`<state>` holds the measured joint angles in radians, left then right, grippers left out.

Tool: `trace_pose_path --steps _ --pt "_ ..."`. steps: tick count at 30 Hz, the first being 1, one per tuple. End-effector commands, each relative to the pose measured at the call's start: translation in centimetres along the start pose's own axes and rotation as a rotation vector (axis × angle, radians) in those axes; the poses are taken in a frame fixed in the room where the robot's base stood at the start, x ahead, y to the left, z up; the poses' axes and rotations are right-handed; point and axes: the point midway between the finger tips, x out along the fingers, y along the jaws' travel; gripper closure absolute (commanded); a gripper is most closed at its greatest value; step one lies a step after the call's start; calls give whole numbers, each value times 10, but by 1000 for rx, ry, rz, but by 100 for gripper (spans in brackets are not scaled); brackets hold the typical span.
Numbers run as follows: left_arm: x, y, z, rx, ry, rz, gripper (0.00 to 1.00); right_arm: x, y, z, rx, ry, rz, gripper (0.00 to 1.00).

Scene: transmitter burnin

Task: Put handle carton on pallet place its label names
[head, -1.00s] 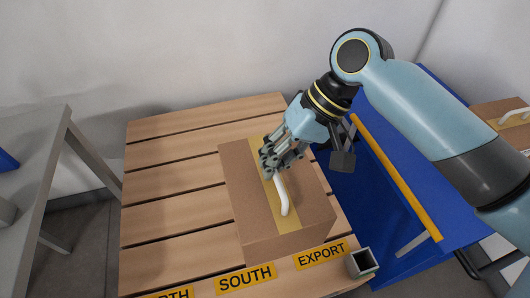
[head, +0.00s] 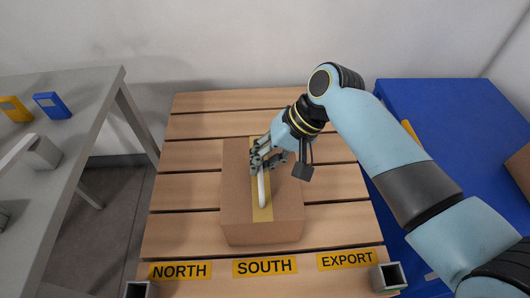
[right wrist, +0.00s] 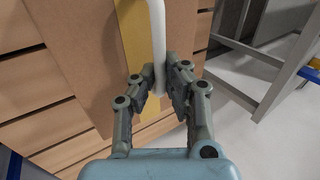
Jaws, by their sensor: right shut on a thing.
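The brown carton (head: 285,215), with a yellow tape strip and a white handle (head: 263,190), is over the wooden pallet (head: 188,190), behind the SOUTH label (head: 265,266). My right gripper (head: 262,162) is shut on the handle; the right wrist view shows its fingers (right wrist: 160,90) on both sides of the white bar (right wrist: 157,35). I cannot tell whether the carton's underside touches the slats. The NORTH label (head: 180,271) is at left and the EXPORT label (head: 346,260) at right on the pallet's front edge. The carton's own destination label is not visible. My left gripper is not in view.
A grey table (head: 85,95) with blue (head: 52,105) and yellow (head: 14,109) items stands at left. A blue surface (head: 440,105) is at right, with part of another carton (head: 520,165) at the edge. Square posts (head: 389,277) stand at the pallet's front corners. Slats either side are bare.

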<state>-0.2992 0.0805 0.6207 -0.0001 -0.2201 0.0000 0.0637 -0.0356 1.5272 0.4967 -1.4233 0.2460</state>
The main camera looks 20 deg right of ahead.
Motion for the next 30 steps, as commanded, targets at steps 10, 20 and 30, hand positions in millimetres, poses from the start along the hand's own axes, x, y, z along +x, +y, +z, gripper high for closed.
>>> trace_pose_path --steps 10,20,30 --pt "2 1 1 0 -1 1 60 6 2 -3 -3 7 -6 100" --pt "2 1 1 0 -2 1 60 9 5 -1 -1 2 -2 69" --pt "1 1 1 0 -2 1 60 4 4 -1 -1 3 -1 69"
